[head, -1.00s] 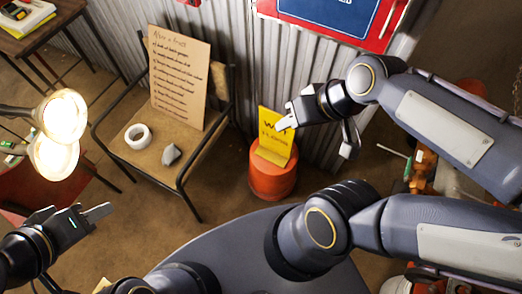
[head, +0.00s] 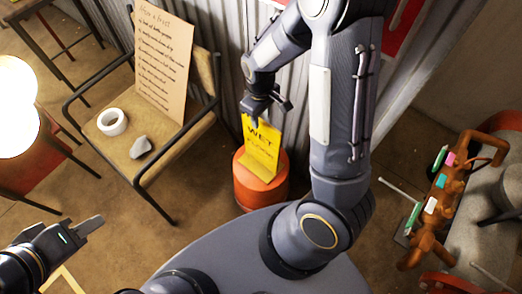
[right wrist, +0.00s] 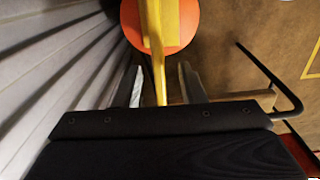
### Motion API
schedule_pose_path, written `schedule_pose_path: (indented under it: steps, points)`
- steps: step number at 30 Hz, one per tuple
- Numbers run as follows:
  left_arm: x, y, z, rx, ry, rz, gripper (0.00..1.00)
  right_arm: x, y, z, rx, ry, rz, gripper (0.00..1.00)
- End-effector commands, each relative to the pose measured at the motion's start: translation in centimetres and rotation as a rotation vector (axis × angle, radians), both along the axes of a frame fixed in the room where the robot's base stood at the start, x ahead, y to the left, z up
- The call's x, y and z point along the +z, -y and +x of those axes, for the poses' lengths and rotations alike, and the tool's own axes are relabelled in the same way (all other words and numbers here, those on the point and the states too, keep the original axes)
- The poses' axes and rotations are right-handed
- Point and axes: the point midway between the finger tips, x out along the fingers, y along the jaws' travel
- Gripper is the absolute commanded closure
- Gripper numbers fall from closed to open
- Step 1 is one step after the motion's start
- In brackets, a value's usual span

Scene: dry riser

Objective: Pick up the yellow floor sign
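The yellow floor sign (head: 262,146) stands upright on an orange-red drum (head: 250,190) against the corrugated wall. My right gripper (head: 270,112) is at the sign's top edge in the head view. In the right wrist view my right gripper (right wrist: 163,85) is open. Its two fingers are apart, and the sign's thin yellow edge (right wrist: 160,60) runs down between them, with a gap showing on each side. My left gripper (head: 88,226) is at the lower left, away from the sign. Its finger opening is not clear.
A chair (head: 175,142) left of the drum holds a cardboard notice (head: 165,65), a white tape roll (head: 112,122) and a grey lump (head: 140,147). A bright lamp (head: 15,105) is at the far left. Orange pipework (head: 450,190) is at the right.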

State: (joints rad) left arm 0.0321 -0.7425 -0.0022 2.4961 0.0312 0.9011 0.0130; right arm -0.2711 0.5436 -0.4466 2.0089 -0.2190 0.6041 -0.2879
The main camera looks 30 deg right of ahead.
Motion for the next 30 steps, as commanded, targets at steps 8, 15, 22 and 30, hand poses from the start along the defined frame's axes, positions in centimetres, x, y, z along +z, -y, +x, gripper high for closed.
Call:
schedule_pose_path:
  steps: [8, 15, 22, 30]
  points:
    - [-1.2, 0.0, 0.0, 0.000, 0.000, 0.000, 0.64, -4.2, 0.1, 0.0, -0.002, -0.003, 0.000, 0.64]
    - [-1.3, 0.0, 0.0, 0.000, 0.000, 0.000, 0.64, -4.7, 0.1, 0.1, -0.002, 0.002, 0.002, 0.64]
    - [-1.3, 0.0, 0.0, 0.000, 0.000, 0.000, 0.64, -4.7, 0.1, 0.1, -0.003, 0.001, 0.001, 0.83]
    - [-1.3, 0.0, 0.0, 0.000, 0.000, 0.000, 0.64, -4.7, 0.1, 0.1, -0.003, 0.001, 0.001, 1.00]
